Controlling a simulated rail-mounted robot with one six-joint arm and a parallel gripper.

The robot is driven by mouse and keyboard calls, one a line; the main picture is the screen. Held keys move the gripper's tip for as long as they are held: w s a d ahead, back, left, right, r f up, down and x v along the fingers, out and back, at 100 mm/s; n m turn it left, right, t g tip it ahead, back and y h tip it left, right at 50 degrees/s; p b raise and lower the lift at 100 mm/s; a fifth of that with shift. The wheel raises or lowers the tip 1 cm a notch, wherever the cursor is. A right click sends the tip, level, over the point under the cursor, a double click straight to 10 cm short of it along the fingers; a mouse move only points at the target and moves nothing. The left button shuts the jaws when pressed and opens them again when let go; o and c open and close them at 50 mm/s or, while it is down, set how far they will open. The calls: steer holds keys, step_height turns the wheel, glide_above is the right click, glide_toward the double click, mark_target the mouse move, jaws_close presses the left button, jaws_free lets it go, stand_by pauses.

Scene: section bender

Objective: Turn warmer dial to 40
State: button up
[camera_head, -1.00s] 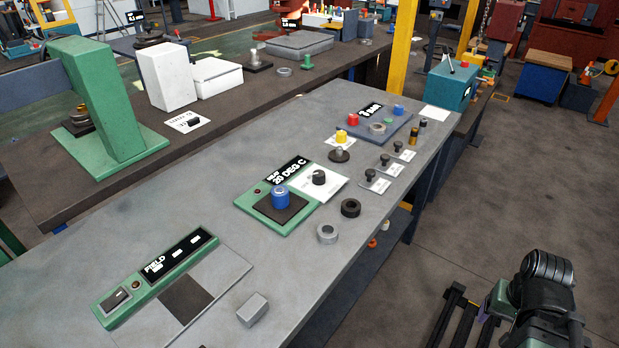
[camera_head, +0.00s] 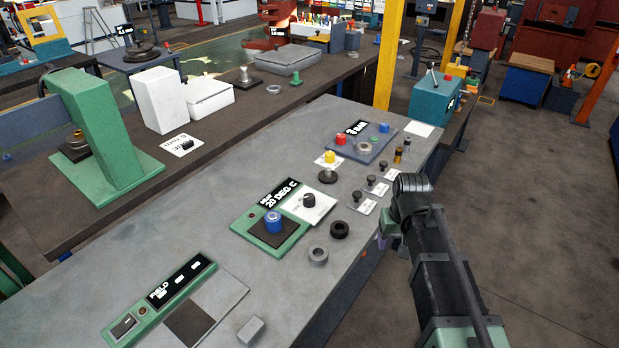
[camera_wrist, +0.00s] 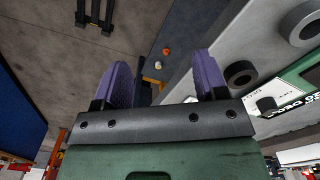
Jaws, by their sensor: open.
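The warmer (camera_head: 242,231) is a green-framed unit on the grey bench, with a dark plate, a blue cylinder (camera_head: 273,222) on it, and a display reading 20 DEG C (camera_head: 279,193). Its dial is a black knob (camera_head: 309,200) on a white card beside the display. In the wrist view the black knob (camera_wrist: 266,104) and part of the display (camera_wrist: 291,108) show at the right. My gripper (camera_wrist: 162,80) has two purple fingers spread apart with nothing between them. It is beyond the bench's right edge, apart from the dial. In the head view its fingers are mostly hidden behind my arm.
A black ring (camera_head: 340,229) and a grey ring (camera_head: 318,256) lie between the warmer and the bench's right edge. Small black knobs on cards (camera_head: 363,202) stand near that edge. A green FIELD panel (camera_head: 160,297) and a grey block (camera_head: 250,330) are toward the front.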

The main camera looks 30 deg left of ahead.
steer(key=w+a+r+n+p, duration=0.2)
steer(key=w+a+r, duration=0.1)
steer(key=a, duration=0.9)
steer(key=w+a+r+n+p, duration=0.1)
steer(key=w+a+r+n, duration=0.15)
steer(key=a, duration=0.85)
glide_toward(309, 196)
steer(key=shift+n, duration=0.25)
step_height(309, 196, down, 10)
steer(key=b, duration=1.1)
steer(key=shift+f, duration=0.25)
steer(key=shift+r, duration=0.15)
steer(key=c, duration=0.9)
